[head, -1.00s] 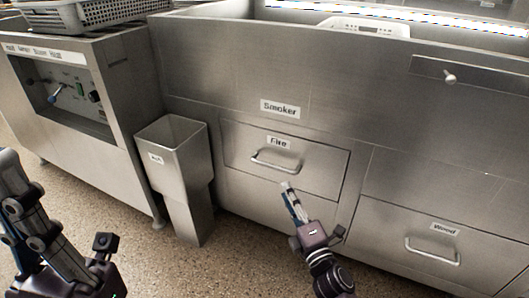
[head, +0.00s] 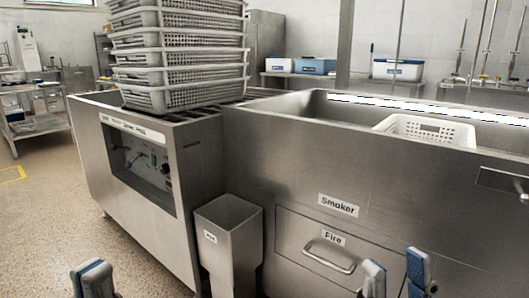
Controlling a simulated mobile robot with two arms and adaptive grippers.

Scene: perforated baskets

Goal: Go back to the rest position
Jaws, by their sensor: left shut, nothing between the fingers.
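My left gripper (head: 92,278) shows at the bottom left of the head view, pointing up with its blue-grey fingers together and nothing held. My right gripper (head: 395,274) is at the bottom right, in front of the smoker's Fire drawer (head: 300,254). Its two fingertips are apart and nothing is between them. The arms below both grippers are out of view.
The steel smoker (head: 290,170) fills the right, with a white perforated basket (head: 425,130) inside. A narrow steel bin (head: 228,235) stands beside it. Stacked grey baskets (head: 180,50) sit on the steel cabinet (head: 130,210). Open floor (head: 50,210) lies at left.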

